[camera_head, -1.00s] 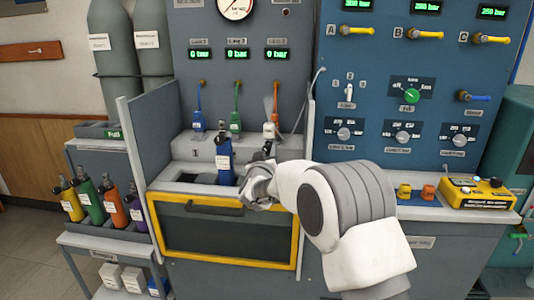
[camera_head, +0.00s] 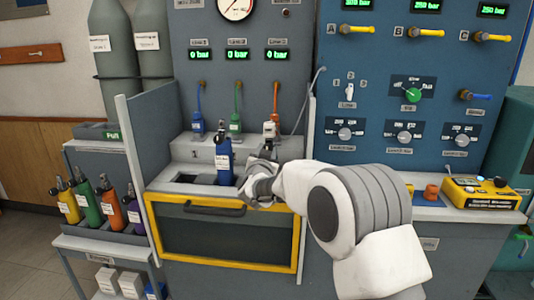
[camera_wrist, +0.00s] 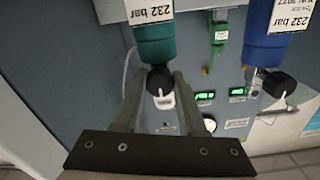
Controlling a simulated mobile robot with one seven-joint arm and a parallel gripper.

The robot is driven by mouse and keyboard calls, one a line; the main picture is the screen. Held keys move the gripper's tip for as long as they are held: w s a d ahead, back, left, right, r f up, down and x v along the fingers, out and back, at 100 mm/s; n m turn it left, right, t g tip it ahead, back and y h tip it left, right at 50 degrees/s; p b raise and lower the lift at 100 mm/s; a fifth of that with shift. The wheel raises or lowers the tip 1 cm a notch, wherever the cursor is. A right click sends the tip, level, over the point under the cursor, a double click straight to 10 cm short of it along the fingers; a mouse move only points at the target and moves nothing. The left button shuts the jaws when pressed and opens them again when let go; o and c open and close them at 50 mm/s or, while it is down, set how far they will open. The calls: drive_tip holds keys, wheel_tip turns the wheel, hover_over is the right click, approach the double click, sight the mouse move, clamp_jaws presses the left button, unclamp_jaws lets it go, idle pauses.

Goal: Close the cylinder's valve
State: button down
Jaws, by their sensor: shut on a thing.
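My gripper (camera_head: 262,180) is over the bench opening, to the right of the blue cylinder (camera_head: 225,158), which stands in it. In the wrist view my gripper's fingers (camera_wrist: 158,85) are on both sides of a black valve knob (camera_wrist: 159,79) and shut on it. This knob is at the end of a teal-green cylinder (camera_wrist: 155,42) labelled 232 bar. The blue cylinder with its own black knob shows to the right in the wrist view (camera_wrist: 268,45). In the head view my gripper and arm hide the green cylinder.
The bench's yellow-framed window (camera_head: 225,235) is below my gripper. Blue, green and orange hoses (camera_head: 237,105) hang behind, under displays reading 0 bar. Several cylinders (camera_head: 110,207) stand in a rack at left. A yellow device (camera_head: 480,192) lies on the right counter.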

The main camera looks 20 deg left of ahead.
idle(0.3)
drive_tip(key=shift+c, duration=2.4)
unclamp_jaws()
drive_tip(key=p+v, duration=0.2)
drive_tip(key=v, duration=1.5)
drive_tip(key=shift+s, duration=0.25)
drive_tip(key=shift+w, duration=0.1)
